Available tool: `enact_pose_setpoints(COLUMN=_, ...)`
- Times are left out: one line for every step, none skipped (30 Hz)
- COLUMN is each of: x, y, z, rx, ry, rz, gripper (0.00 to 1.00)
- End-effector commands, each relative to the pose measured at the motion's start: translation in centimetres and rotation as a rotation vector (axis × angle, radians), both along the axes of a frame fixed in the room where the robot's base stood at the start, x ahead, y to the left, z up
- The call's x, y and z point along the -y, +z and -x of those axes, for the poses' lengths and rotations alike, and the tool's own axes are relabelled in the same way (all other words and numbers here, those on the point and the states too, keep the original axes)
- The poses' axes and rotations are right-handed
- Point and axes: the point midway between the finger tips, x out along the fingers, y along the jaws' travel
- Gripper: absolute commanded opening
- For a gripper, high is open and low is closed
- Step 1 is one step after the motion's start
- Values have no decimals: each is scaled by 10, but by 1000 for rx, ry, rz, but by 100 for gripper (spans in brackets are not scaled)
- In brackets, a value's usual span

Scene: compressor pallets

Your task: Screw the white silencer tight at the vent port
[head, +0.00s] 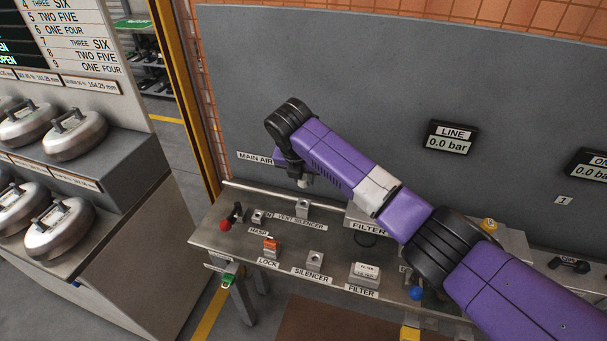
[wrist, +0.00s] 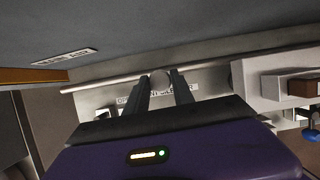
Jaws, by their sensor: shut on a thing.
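My gripper (head: 303,181) hangs from the purple arm over the back of the metal bench. In the wrist view its two dark fingers (wrist: 166,90) are shut on a pale, rounded thing (wrist: 160,78), which looks like the white silencer. It shows only as a small light spot below the fingers in the head view. The vent port block (head: 302,209) stands just below, by the "VENT SILENCER" label (head: 299,221). I cannot tell whether the silencer touches the port. The holder labelled "SILENCER" (head: 315,259) looks empty.
A red-knobbed lever (head: 226,224), a small metal block (head: 258,216) and an orange lock (head: 271,246) stand to the left. A filter box (head: 366,272) and a blue knob (head: 416,293) are at the front right. The grey panel (head: 360,70) rises behind the bench.

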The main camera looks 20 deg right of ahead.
Motion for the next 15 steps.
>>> enact_pose_setpoints(x=0, y=-8, z=1, rx=-2, ry=0, rz=0, gripper=0)
enact_pose_setpoints(x=0, y=-11, z=1, rx=-3, ry=-1, rz=0, gripper=0)
enact_pose_setpoints(x=0, y=-14, z=1, rx=-3, ry=-1, rz=0, gripper=0)
enact_pose_setpoints(x=0, y=-17, z=1, rx=-3, ry=-1, rz=0, gripper=0)
enact_pose_setpoints(x=0, y=-19, z=1, rx=-2, ry=1, rz=0, gripper=0)
enact_pose_setpoints(x=0, y=-23, z=1, rx=-2, ry=1, rz=0, gripper=0)
enact_pose_setpoints(x=0, y=-26, z=1, rx=-2, ry=1, rz=0, gripper=0)
enact_pose_setpoints(x=0, y=-29, z=1, rx=-2, ry=1, rz=0, gripper=0)
enact_pose_setpoints(x=0, y=-32, z=1, rx=-2, ry=1, rz=0, gripper=0)
enact_pose_setpoints(x=0, y=-35, z=1, rx=-2, ry=1, rz=0, gripper=0)
enact_pose_setpoints(x=0, y=-38, z=1, rx=-2, ry=1, rz=0, gripper=0)
enact_pose_setpoints(x=0, y=-42, z=1, rx=-3, ry=-1, rz=0, gripper=0)
enact_pose_setpoints(x=0, y=-44, z=1, rx=-3, ry=-1, rz=0, gripper=0)
enact_pose_setpoints(x=0, y=-46, z=1, rx=-3, ry=-1, rz=0, gripper=0)
enact_pose_setpoints(x=0, y=-49, z=1, rx=-3, ry=-1, rz=0, gripper=0)
